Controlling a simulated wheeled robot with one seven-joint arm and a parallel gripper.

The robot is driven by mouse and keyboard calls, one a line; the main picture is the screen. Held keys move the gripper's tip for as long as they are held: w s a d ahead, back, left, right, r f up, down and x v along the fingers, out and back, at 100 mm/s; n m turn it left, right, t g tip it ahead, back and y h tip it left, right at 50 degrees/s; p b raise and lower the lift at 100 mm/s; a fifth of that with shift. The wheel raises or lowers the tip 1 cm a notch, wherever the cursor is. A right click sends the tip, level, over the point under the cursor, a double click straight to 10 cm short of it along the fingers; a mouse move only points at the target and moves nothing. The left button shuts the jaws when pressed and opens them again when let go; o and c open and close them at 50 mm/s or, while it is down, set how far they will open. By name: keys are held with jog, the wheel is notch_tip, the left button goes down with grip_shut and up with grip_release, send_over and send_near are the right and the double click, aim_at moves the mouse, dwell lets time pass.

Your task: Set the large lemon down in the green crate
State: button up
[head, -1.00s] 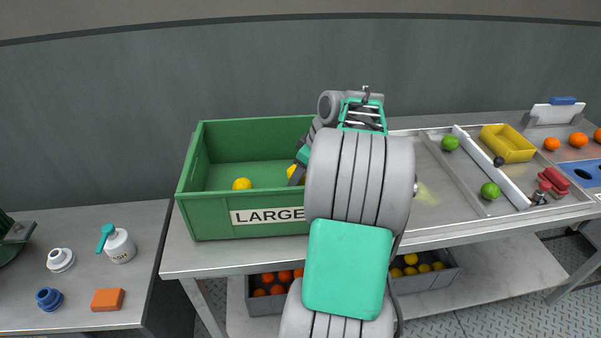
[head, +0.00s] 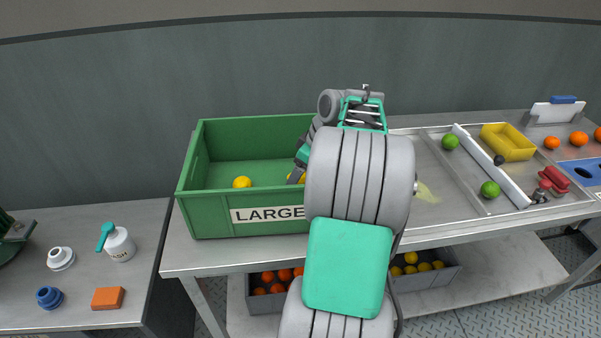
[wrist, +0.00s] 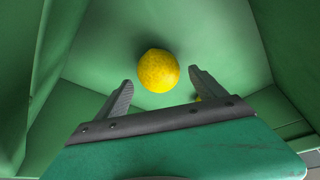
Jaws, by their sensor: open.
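The green crate (head: 215,213), labelled LARGE, stands on the table's left part. In the wrist view my gripper (wrist: 160,80) is open inside the crate (wrist: 85,110). A large yellow lemon (wrist: 158,70) lies ahead of and between the fingertips, with a gap on both sides, and appears to rest on the crate floor. In the head view only a sliver of a lemon (head: 303,179) shows beside my gripper; my arm hides the rest. Another lemon (head: 242,182) lies at the crate's front left. A bit of yellow (wrist: 198,99) shows behind the right finger.
The crate's walls stand close around my gripper. To the right are a sorting tray with limes (head: 450,142), a yellow bin (head: 508,143) and a red object (head: 554,179). Crates of oranges (head: 268,282) and lemons (head: 425,268) stand on the shelf below.

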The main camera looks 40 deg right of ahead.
jog(key=p+v, duration=0.1)
jog(key=v, duration=0.6)
jog(key=shift+s+r, duration=0.1)
jog(key=shift+r, duration=0.3)
